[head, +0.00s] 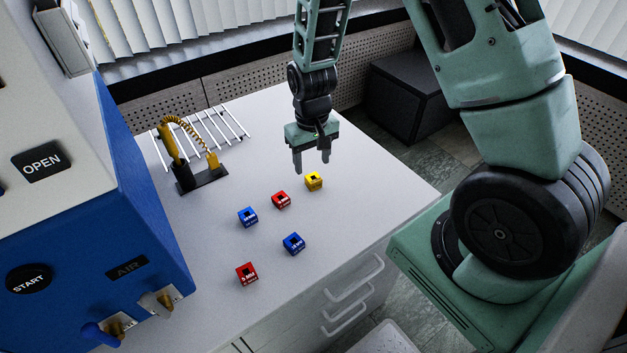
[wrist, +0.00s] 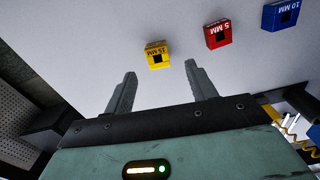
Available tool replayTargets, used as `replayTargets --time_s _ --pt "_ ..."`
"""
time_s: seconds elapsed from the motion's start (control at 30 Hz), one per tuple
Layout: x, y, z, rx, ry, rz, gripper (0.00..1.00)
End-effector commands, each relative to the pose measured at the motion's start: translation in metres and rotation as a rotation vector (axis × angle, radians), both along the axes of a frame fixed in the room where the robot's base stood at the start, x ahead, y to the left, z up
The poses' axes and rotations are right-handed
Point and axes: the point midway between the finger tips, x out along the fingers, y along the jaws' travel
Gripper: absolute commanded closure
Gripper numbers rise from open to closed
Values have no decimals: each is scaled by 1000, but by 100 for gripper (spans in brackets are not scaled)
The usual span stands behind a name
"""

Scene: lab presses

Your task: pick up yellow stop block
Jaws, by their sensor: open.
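The yellow stop block (head: 314,181) sits on the white bench top, at the right end of a row of blocks. In the wrist view the yellow block (wrist: 157,54) lies beyond the fingertips, roughly in line with the gap between them. My gripper (head: 311,169) is open and empty. It points down above the bench, just behind and slightly left of the yellow block in the head view, apart from it. In the wrist view both fingers of my gripper (wrist: 160,70) are spread.
A red block (head: 281,199) and a blue block (head: 248,216) stand left of the yellow one. Another blue block (head: 293,243) and red block (head: 247,273) are nearer. A blue press (head: 140,230) fills the left. A yellow coiled-cord tool (head: 190,160) and white rack (head: 225,125) stand behind.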

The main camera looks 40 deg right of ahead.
Motion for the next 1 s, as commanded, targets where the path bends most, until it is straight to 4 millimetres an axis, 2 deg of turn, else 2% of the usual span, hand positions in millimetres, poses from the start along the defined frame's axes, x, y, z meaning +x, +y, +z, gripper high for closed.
replayTargets --time_s 0.23,0.53,0.87,1.0 --pt "-1 -1 -15 0 3 1 44" --pt "-2 -4 -53 -1 3 1 44" --pt "-1 -4 -59 -1 -1 1 44" --pt "-1 -4 -59 -1 -1 1 83"
